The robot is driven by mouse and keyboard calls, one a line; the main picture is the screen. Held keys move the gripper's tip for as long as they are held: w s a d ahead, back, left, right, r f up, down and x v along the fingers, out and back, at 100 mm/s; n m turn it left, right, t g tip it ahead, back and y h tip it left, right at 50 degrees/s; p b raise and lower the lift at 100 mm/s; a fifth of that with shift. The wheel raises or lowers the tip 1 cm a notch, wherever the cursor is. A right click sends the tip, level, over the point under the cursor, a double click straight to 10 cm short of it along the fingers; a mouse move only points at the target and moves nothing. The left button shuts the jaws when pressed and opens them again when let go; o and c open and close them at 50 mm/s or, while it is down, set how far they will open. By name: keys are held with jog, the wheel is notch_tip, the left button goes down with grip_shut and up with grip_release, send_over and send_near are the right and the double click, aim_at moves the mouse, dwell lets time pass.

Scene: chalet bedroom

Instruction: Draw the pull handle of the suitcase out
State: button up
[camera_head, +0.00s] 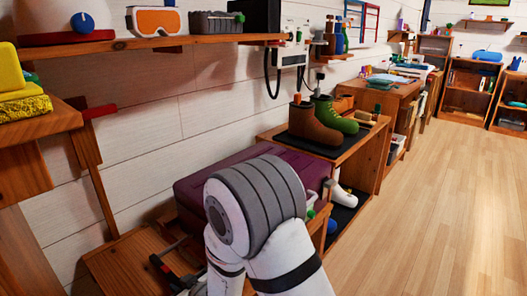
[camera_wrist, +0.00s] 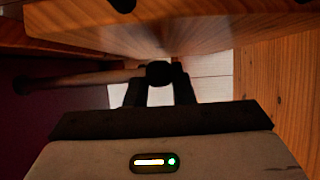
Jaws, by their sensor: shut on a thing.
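The maroon suitcase (camera_head: 285,166) lies flat on a low wooden bench in the head view, partly hidden behind my arm. Its dark maroon side (camera_wrist: 22,125) fills the left of the wrist view. The pull handle (camera_wrist: 95,77) shows in the wrist view as a pale bar with dark ends, running from beside the suitcase to the middle. My gripper (camera_wrist: 158,88) is shut on the pull handle near the bar's right end. The exact contact is dark and partly hidden. I cannot make out my gripper or the handle in the head view.
The wooden bench (camera_head: 128,262) extends left of the suitcase. A rack (camera_head: 365,155) with brown boots (camera_head: 313,128) and green boots (camera_head: 335,117) stands behind it. A wall shelf (camera_head: 150,43) hangs above. Wooden boards (camera_wrist: 180,25) are close to my gripper. The floor (camera_head: 440,200) at right is clear.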

jog(key=shift+s+a+b, duration=0.45)
jog(key=shift+s+a, duration=0.65)
jog(key=shift+s, duration=0.2)
jog(key=shift+s+a+b, duration=0.4)
jog(key=shift+s+a, duration=0.7)
jog(key=shift+s, duration=0.15)
jog(key=o, duration=0.4)
jog(key=shift+s+a, duration=0.1)
jog(key=o, duration=0.4)
jog(key=shift+o, duration=0.2)
jog(key=v, duration=0.6)
